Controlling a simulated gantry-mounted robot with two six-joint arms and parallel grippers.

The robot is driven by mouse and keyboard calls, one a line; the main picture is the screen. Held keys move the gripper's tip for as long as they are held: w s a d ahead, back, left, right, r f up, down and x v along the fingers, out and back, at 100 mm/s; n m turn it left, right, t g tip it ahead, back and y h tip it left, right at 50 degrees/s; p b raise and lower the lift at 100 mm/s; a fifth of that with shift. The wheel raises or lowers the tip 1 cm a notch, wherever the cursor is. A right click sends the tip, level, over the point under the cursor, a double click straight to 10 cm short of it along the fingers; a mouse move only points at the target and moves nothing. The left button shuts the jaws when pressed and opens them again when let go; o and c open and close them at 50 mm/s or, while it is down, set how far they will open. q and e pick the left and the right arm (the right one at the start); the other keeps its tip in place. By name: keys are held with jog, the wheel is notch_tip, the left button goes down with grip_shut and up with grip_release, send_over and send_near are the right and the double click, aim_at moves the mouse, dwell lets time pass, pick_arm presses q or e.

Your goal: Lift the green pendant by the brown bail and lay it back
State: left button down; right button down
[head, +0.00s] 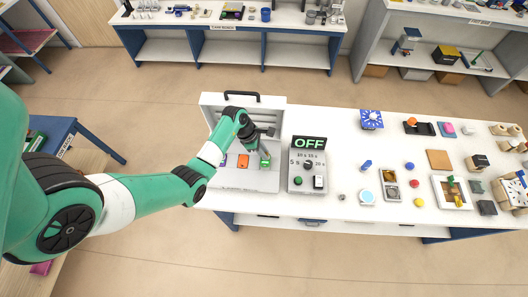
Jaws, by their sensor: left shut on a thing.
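The kiln (234,184) stands at the left end of the white table with its lid up. The green pendant (265,161) is inside the kiln, at the right of a row of small glass pieces. My left gripper (263,151) reaches into the kiln from the left and is shut at the top of the green pendant. The brown bail is too small and covered to make out between the fingers. I cannot tell whether the pendant is clear of the kiln floor. My right gripper is not in view.
A control box (308,178) showing OFF stands just right of the kiln. The kiln lid (216,103) rises behind. Several small tools and blocks lie farther right.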

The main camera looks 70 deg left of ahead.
pick_arm(q)
jog(key=shift+f+b, duration=0.85)
jog(key=shift+f, duration=0.45)
dwell(0.6)
dwell(0.4)
jog(key=c, duration=0.7)
grip_release()
jog(key=p+v, duration=0.3)
jog(key=v, duration=0.8)
jog(key=shift+s+r, duration=0.2)
jog(key=shift+r, duration=0.1)
jog(key=shift+a, duration=0.1)
